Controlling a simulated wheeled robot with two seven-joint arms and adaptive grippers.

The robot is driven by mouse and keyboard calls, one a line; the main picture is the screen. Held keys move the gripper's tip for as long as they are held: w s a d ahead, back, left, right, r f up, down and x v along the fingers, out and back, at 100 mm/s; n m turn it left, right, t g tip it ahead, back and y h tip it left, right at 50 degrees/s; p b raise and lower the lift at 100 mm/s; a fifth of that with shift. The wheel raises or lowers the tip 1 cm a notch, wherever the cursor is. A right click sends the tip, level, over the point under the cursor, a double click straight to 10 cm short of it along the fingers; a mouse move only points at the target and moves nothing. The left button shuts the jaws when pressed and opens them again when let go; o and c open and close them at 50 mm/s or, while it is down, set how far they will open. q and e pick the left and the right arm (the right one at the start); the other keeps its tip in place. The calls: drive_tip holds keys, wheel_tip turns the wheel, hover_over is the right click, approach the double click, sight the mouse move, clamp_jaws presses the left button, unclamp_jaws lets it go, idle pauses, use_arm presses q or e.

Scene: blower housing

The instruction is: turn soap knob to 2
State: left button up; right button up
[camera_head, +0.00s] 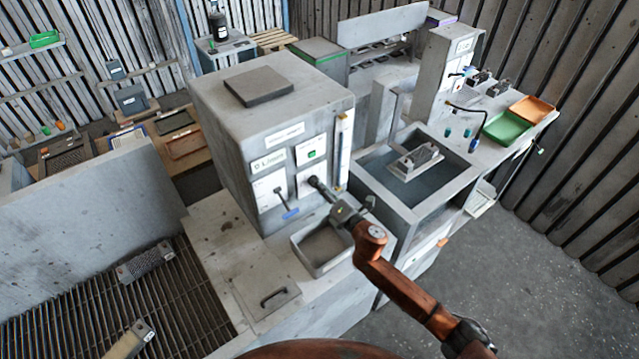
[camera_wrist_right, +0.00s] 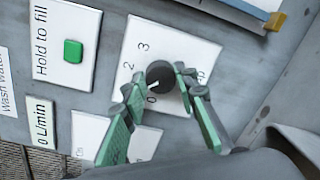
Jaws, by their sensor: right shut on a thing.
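The soap knob (camera_wrist_right: 159,74) is a dark round knob on a white dial plate (camera_wrist_right: 185,45) on the grey machine's front. The digits 0, 2 and 3 show around it, and a finger partly covers the plate. A short white mark on the knob's edge points down toward the 0 in the right wrist view. My right gripper (camera_wrist_right: 157,84) has its two green-padded fingers on either side of the knob, shut on it. In the head view the right gripper (camera_head: 318,186) reaches the machine front and hides most of the knob. My left gripper does not show.
A green button (camera_wrist_right: 73,51) labelled "Hold to fill" sits beside the dial. A small basin (camera_head: 322,250) lies below, and a water tank (camera_head: 455,185) stands to the right.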

drive_tip(key=shift+f+m+g+p, duration=0.1)
drive_tip(key=shift+m+g+p, duration=0.2)
drive_tip(key=shift+m+p, duration=2.75)
drive_tip(key=shift+m+b, duration=0.9)
drive_tip(key=shift+m, duration=0.15)
drive_tip(key=o, duration=1.2)
drive_tip(key=shift+c, duration=0.2)
drive_tip(key=f+v, duration=0.1)
drive_tip(key=v, duration=1.1)
drive_tip(key=shift+r, duration=0.35)
